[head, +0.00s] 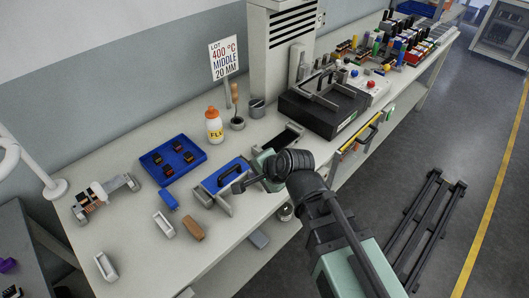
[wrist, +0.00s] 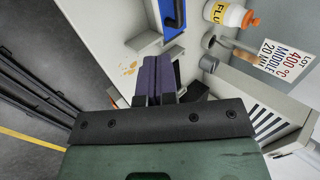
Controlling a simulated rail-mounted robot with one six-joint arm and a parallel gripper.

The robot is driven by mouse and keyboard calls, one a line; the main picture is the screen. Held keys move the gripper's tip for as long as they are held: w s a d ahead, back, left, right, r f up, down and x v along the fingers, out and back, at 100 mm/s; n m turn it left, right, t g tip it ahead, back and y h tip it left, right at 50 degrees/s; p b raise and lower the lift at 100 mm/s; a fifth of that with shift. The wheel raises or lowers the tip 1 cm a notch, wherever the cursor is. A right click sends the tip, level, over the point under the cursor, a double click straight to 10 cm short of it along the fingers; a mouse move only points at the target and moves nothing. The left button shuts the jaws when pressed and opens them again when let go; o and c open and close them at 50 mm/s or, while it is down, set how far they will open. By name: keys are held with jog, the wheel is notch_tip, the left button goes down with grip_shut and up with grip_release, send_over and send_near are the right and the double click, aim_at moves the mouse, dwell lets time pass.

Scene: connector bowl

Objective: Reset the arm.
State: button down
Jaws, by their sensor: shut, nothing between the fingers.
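My gripper (head: 238,186) is over the workbench in the head view, at the right edge of the blue-topped fixture (head: 224,174). In the wrist view its two dark fingers (wrist: 158,64) are together with nothing between them. The arm reaches in from the lower right, bent at the dark joint above the bench's front edge. The blue part with a handle (wrist: 174,14) shows beyond the fingertips at the top of the wrist view. The gripper appears to be above the bench, but I cannot tell its exact clearance from the fixture.
A blue tray (head: 187,151) holds several dark connectors. A flux bottle (head: 214,126) and a lot sign (head: 225,60) stand behind. A black machine (head: 322,105) is to the right.

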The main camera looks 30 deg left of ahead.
jog(key=w+d+f+n+h, duration=0.1)
jog(key=w+d+h, duration=0.1)
jog(key=d, duration=1.2)
jog(key=w+d+f+n+g+h, duration=0.1)
jog(key=w+d+f+h, duration=0.1)
jog(key=d, duration=1.2)
jog(key=w+d+f+n+g+h, duration=0.1)
jog(key=w+d+h, duration=0.1)
jog(key=d, duration=1.3)
jog(key=shift+w+f+h, duration=0.15)
jog(key=shift+h, duration=0.75)
